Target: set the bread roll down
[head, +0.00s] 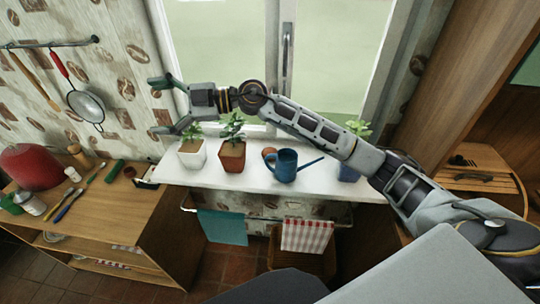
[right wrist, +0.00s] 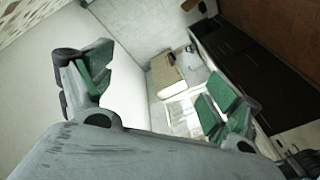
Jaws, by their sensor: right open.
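My right gripper (head: 165,106) reaches left across the window, above the left end of the white sill (head: 205,180). Its two fingers are spread wide apart with nothing seen between them. In the right wrist view its green-padded fingers (right wrist: 158,80) are also apart and empty. I cannot make out a bread roll for certain in either view. A small orange-brown thing (head: 268,153) sits behind the blue watering can on the sill, partly hidden; I cannot tell what it is. My left gripper is not in view.
On the sill stand a white pot (head: 192,155), a brown pot (head: 232,157), a blue watering can (head: 286,167) and a blue pot (head: 347,172), partly behind my right arm.

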